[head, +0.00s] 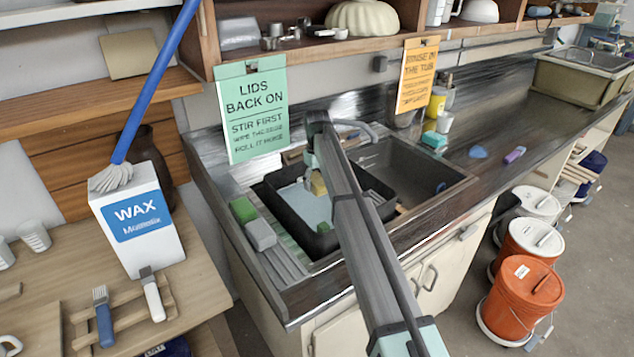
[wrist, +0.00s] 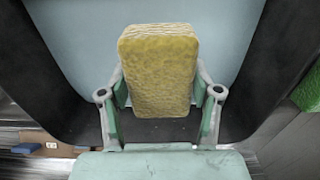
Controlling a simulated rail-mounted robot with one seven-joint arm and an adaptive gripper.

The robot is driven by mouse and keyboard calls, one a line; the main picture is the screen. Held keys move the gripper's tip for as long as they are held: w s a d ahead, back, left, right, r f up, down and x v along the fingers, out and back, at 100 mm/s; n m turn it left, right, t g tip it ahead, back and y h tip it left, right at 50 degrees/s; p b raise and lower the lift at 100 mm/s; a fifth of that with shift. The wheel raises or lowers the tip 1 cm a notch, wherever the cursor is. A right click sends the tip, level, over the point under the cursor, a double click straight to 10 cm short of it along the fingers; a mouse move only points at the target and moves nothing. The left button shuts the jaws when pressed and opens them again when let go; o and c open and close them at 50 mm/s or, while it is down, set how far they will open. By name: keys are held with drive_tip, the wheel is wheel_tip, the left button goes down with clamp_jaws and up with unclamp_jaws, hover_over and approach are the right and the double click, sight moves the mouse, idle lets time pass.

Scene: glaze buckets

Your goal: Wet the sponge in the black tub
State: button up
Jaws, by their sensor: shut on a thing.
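A yellow sponge (wrist: 157,70) is held upright between the two fingers of my gripper (wrist: 160,98) in the wrist view. In the head view the sponge (head: 318,184) shows beside my arm, over the black tub (head: 312,240). The tub stands in the left part of the sink and holds pale blue water (head: 299,205). In the wrist view the water (wrist: 80,35) lies behind the sponge, with dark tub walls on both sides. I cannot tell whether the sponge touches the water. My arm hides part of the tub.
A green block (head: 243,209) and a grey block (head: 261,235) lie on the ledge left of the tub. The right basin (head: 415,172) looks empty. A green sign (head: 252,110) hangs behind the sink. A wax box (head: 140,222) stands on the left table.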

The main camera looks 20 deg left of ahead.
drive_tip(key=shift+r+p, duration=1.75)
drive_tip(key=shift+r, duration=2.05)
